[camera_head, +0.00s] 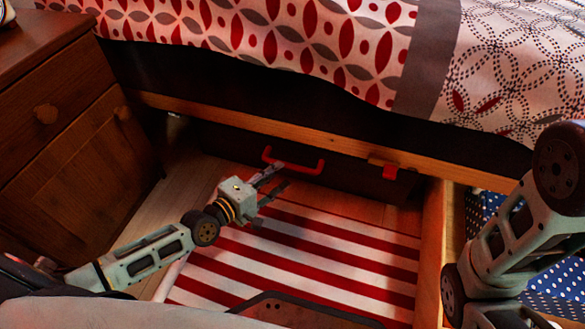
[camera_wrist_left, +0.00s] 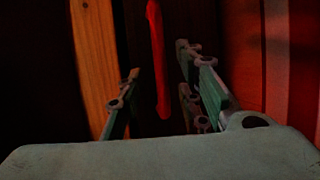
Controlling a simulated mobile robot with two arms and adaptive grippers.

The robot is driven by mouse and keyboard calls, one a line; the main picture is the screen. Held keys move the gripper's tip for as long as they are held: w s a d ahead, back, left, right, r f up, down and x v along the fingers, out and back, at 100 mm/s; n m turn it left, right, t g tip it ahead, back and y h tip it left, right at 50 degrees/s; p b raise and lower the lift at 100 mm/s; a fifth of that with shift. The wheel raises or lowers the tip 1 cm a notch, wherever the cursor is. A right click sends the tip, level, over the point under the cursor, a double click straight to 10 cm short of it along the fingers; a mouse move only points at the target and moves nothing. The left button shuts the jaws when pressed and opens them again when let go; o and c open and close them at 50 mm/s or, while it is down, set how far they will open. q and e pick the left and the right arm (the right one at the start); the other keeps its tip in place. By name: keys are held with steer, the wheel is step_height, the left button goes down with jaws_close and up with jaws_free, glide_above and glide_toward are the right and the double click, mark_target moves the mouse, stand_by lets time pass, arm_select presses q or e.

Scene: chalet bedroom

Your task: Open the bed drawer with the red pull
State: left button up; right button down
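The red pull (camera_head: 293,162) is a bar handle on the dark drawer front (camera_head: 345,176) under the bed's wooden rail. My left gripper (camera_head: 276,178) is low over the floor in front of it, fingertips close to the pull's left part. In the left wrist view the gripper (camera_wrist_left: 158,92) is open. The red pull (camera_wrist_left: 157,55) shows there between the two fingers, with a dark gap on each side; I cannot tell how deep it sits between them. The drawer front stands below the rail and looks shut. My right arm shows at the right, its gripper out of view.
A wooden nightstand (camera_head: 75,130) stands at the left. A red-and-white striped rug (camera_head: 300,248) covers the floor ahead. A wooden board (camera_head: 432,250) runs forward from the bed, with blue dotted cloth (camera_head: 550,278) beyond it.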

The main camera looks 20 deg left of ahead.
mark_target(286, 167)
arm_select(q)
steer(key=shift+b+x, duration=0.95)
steer(key=shift+x, duration=1.95)
steer(key=shift+c, duration=0.5)
jaws_close()
